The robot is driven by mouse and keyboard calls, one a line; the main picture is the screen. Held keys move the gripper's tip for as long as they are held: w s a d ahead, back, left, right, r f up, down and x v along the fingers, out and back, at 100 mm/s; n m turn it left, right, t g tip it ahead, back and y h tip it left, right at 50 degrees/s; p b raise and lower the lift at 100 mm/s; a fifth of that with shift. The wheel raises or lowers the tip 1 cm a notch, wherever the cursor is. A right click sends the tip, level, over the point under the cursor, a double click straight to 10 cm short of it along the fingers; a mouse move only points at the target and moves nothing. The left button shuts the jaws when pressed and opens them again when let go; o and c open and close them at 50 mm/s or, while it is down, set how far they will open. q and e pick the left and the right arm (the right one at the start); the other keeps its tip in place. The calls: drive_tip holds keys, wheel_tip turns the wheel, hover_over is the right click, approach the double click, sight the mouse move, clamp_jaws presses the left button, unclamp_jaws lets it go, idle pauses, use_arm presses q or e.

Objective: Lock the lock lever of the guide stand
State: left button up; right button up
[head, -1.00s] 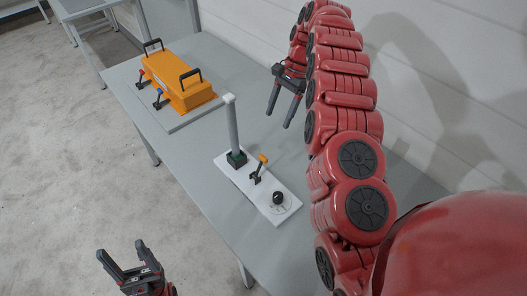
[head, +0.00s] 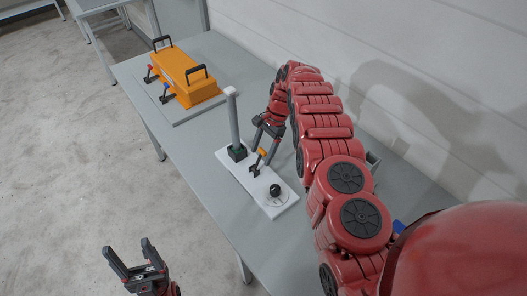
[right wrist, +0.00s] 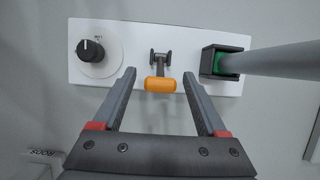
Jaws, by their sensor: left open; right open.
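The guide stand's white base plate (head: 236,176) lies on the grey table, with a grey post (head: 234,120) upright in a dark socket at one end. The lock lever, with an orange handle (head: 262,152) on a dark bracket, stands up between the post and a black knob (head: 275,190). My right gripper (head: 263,158) is open at the lever. In the right wrist view the orange handle (right wrist: 160,85) lies between the spread fingers of the right gripper (right wrist: 160,88), with a gap on both sides. My left gripper (head: 132,256) is open and empty, low at the left, over the floor.
An orange box (head: 187,77) with two black handles and red and blue levers stands on a grey plate at the table's far end. The post stands close beside my right gripper. A wall runs along the right side.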

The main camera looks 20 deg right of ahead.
clamp_jaws()
idle(0.3)
idle(1.1)
